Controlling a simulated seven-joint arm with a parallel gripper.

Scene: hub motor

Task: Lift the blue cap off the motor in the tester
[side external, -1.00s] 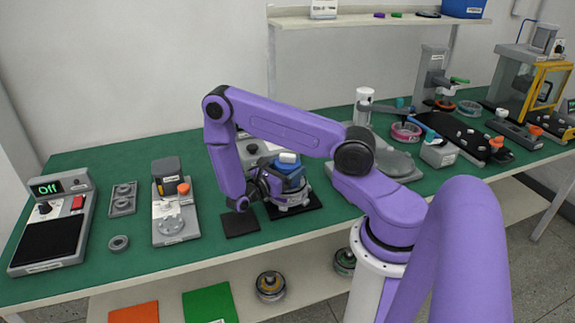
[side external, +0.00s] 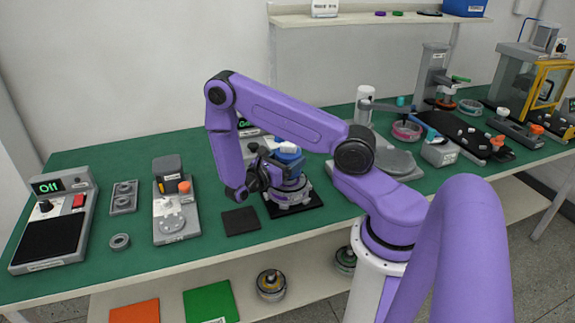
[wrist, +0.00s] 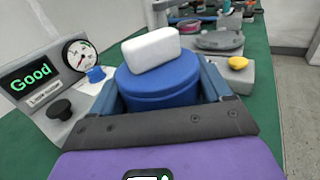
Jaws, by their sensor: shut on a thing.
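The blue cap (side external: 288,157) with a white block-shaped handle (side external: 288,147) on top is between the fingers of my gripper (side external: 276,164). In the wrist view the cap (wrist: 160,90) fills the space between the two blue-grey fingers, and its white handle (wrist: 151,48) stands above them. My gripper is shut on the cap. The silver motor (side external: 288,195) sits below on the black pad of the tester (side external: 315,205). My gripper partly hides the cap's lower edge, and I cannot tell how wide the gap to the motor is.
The tester's panel shows a green "Good" display (wrist: 31,72) beside a dial gauge (wrist: 79,55). A dark square pad (side external: 241,221) lies left of the motor. A grey fixture (side external: 172,215) stands further left. A round grey plate (side external: 393,163) is at the right.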

